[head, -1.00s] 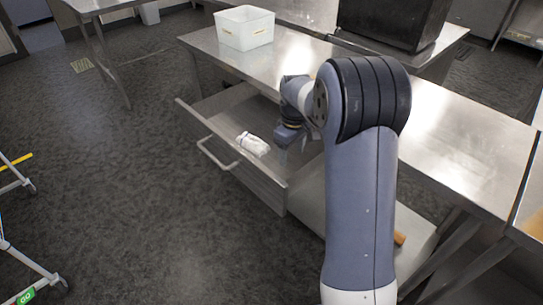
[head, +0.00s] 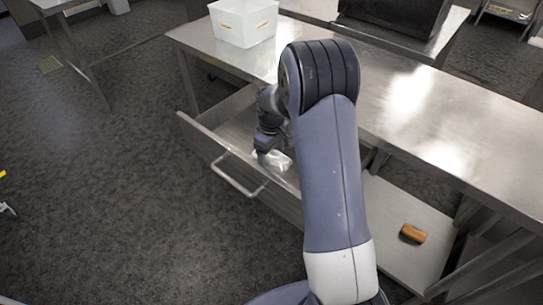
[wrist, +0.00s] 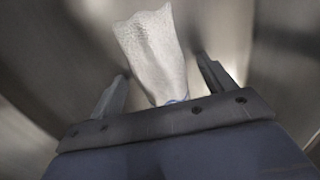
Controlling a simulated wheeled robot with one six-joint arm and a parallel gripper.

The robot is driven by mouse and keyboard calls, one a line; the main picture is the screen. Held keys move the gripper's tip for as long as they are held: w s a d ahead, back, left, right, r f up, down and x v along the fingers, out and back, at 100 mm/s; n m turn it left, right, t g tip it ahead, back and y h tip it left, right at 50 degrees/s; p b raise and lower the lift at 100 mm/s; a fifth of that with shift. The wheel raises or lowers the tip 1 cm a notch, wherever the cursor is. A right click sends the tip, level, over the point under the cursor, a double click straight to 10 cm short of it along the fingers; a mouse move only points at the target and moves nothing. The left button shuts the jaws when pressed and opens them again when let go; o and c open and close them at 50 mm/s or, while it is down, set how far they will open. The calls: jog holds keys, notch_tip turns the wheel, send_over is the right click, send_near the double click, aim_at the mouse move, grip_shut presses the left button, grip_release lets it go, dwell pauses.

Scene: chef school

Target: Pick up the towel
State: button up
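The towel (head: 274,159) is a small white cloth lying in the open metal drawer (head: 232,150) under the steel table. In the wrist view the towel (wrist: 151,47) stretches away from between my two fingers, with a bit of blue at its near end. My gripper (wrist: 165,82) is open, with a finger on each side of the towel's near end and gaps beside the cloth. In the head view my gripper (head: 262,150) is down in the drawer at the towel, partly hidden by my arm.
A white plastic bin (head: 243,24) and a black box (head: 393,18) stand on steel tables. A brown object (head: 413,233) lies on the lower shelf at right. The drawer front with its handle (head: 238,178) sticks out over the floor.

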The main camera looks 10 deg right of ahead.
aim_at(272, 153)
jog(key=c, duration=1.1)
jog(key=shift+o, duration=0.2)
jog(key=shift+r, duration=0.15)
notch_tip(272, 153, up, 10)
jog(key=shift+f, duration=0.1)
jog(key=o, duration=0.4)
jog(key=c, duration=0.3)
